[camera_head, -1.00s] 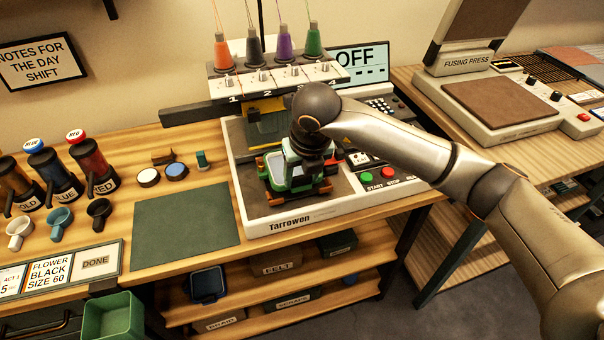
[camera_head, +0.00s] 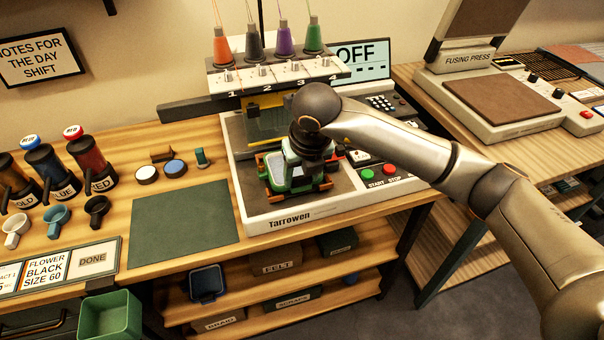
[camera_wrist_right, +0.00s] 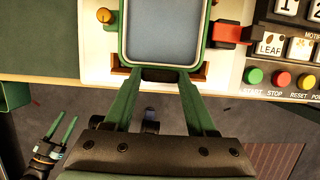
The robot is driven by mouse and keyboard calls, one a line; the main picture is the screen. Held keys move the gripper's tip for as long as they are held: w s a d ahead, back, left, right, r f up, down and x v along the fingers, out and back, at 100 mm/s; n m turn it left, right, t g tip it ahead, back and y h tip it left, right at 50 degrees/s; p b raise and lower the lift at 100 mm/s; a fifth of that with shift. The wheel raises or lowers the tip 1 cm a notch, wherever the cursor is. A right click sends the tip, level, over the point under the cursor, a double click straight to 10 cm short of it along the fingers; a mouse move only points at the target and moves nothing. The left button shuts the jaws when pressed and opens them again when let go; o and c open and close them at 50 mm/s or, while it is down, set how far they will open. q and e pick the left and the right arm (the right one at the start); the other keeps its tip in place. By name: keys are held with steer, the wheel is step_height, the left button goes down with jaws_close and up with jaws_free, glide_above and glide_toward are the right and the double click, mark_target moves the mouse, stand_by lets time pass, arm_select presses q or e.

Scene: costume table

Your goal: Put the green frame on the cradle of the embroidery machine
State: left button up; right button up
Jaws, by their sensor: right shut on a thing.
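The embroidery machine (camera_head: 262,222) stands on the wooden table with a dark bed. My right gripper (camera_head: 293,180) is over the front of that bed, below the needle heads. In the right wrist view, its two green fingers (camera_wrist_right: 158,88) reach to the near edge of the green frame (camera_wrist_right: 203,62), shut on it. The frame has rounded corners and holds grey-blue cloth. A red piece (camera_wrist_right: 230,33) is beside the frame's right side. My left gripper (camera_wrist_right: 60,128) is open and empty, low in the wrist view.
Thread cones stand above the needle heads. A green mat (camera_head: 182,224) lies left of the machine, with cups and labelled bottles beyond it. A fusing press (camera_head: 500,100) is on the right table. A green bin (camera_head: 110,316) is at the lower left.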

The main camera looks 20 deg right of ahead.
steer(key=shift+f+b, duration=0.45)
stand_by(0.5)
steer(key=o, duration=1.4)
steer(key=shift+c, duration=0.2)
steer(key=shift+r, duration=0.1)
steer(key=shift+r+p, duration=1.3)
steer(key=shift+r, duration=0.95)
steer(key=s+r+p, duration=0.1)
steer(key=s+r, duration=0.2)
steer(key=s, duration=0.3)
steer(key=shift+d, duration=0.1)
